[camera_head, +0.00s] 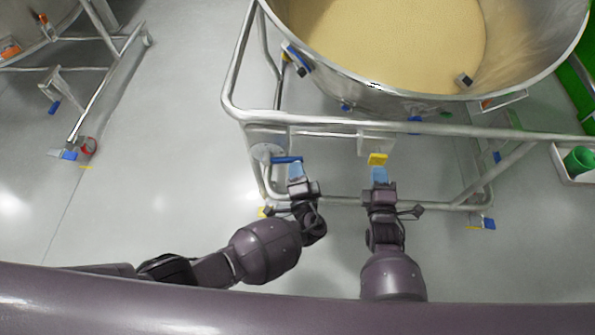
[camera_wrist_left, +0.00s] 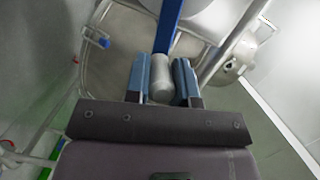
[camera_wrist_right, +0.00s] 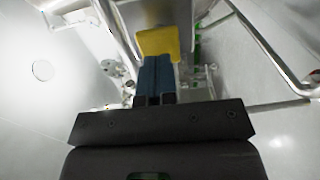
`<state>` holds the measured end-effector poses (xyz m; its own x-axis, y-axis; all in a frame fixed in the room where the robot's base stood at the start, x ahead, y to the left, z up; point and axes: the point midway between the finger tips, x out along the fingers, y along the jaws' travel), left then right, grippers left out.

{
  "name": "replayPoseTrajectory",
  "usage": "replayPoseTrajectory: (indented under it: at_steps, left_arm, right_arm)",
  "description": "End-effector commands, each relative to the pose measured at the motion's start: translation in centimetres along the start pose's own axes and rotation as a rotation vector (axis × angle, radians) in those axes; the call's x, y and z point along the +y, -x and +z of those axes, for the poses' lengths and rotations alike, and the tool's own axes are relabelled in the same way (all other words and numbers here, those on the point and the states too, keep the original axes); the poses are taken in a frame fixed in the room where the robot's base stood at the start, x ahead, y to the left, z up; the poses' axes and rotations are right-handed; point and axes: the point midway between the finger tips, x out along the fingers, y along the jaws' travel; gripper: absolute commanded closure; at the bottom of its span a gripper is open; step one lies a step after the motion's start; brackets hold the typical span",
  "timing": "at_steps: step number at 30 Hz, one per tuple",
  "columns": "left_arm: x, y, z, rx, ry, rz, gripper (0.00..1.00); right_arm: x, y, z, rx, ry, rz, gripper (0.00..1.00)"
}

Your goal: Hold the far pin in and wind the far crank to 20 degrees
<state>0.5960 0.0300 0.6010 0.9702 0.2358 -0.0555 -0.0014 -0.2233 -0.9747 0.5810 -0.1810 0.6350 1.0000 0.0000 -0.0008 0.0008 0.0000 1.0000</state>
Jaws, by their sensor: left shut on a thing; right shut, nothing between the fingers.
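The crank is a blue arm (camera_head: 287,159) on a round grey plate (camera_head: 262,153) at the left of the bin's steel frame; in the head view the arm points right. My left gripper (camera_head: 296,170) is shut on the crank's grey cylindrical handle, and its two fingers flank that handle (camera_wrist_left: 161,78) in the left wrist view. The yellow pin pad (camera_head: 377,159) is on the frame to the right of the crank. My right gripper (camera_head: 379,174) is shut and empty, with its fingertips at the yellow pad (camera_wrist_right: 158,42). I cannot tell whether they press it.
A large steel bin (camera_head: 350,85) of pale granules stands above the tubular frame (camera_head: 420,129). The frame's lower rail (camera_head: 340,201) runs close by both grippers. Another wheeled frame (camera_head: 95,100) stands at the left. A green cup (camera_head: 579,160) sits at the right.

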Motion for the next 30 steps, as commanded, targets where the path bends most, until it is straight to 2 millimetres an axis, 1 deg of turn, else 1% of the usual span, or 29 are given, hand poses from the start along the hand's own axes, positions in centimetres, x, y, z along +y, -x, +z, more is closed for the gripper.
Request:
replayPoseTrajectory:
  at_steps: [1,16,21,30]
  left_arm:
    - [0.0,-0.2,0.4,-0.008,-0.004,-0.002,1.0]
    - [0.0,-0.2,0.4,-0.007,-0.004,-0.002,1.0]
    - [0.0,-0.2,0.4,-0.007,-0.004,-0.002,1.0]
    - [0.0,-0.2,0.4,-0.007,-0.004,-0.002,1.0]
  right_arm:
    - [0.0,0.4,0.0,0.0,0.0,0.0,1.0]
    - [0.0,3.5,0.0,0.0,0.0,0.0,1.0]
    - [0.1,3.8,0.0,0.001,0.0,0.002,1.0]
    - [0.1,3.8,0.0,0.0,-0.001,0.002,1.0]
